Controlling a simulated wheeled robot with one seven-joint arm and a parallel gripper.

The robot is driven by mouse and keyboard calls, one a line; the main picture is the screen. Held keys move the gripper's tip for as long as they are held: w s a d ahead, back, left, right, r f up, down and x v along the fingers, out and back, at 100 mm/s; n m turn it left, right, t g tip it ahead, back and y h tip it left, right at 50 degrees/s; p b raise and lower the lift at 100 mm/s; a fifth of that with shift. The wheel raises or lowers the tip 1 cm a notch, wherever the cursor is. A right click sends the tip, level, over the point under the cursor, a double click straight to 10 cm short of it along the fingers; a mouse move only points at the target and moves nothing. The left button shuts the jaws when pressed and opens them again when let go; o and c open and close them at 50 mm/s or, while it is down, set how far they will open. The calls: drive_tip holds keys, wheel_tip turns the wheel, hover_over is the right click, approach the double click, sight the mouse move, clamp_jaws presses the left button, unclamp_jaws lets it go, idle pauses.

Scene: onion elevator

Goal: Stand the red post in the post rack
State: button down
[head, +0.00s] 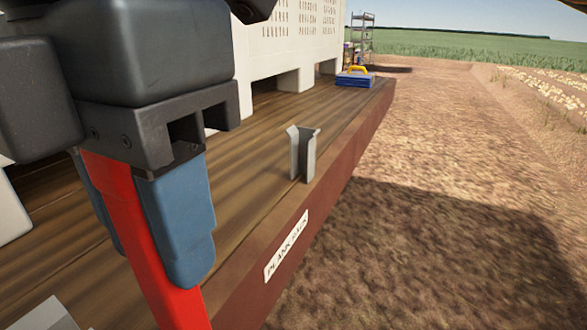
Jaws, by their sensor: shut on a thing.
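My gripper (150,258) is in the left foreground in the head view, with its blue fingers shut on a red post (172,308). The post hangs down from the gripper at a slant, and its lower end is cut off by the bottom edge. A grey upright bracket with flared lips (303,155) stands on the wooden deck near its right edge, apart from the post. Part of another grey piece (48,316) shows at the bottom left. Which of these belongs to the post rack is not clear.
A white slatted crate (285,45) stands on the wooden deck (245,170) at the back. A blue stack with a yellow handle (355,79) lies at the deck's far end. A metal shelf (362,38) stands beyond. Bare ground (460,200) is open on the right.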

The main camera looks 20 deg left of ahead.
sight(179, 295)
drive_tip(key=shift+f+b, duration=0.85)
drive_tip(key=shift+f, duration=2.1)
drive_tip(key=c, duration=0.6)
unclamp_jaws()
drive_tip(key=shift+c, duration=0.2)
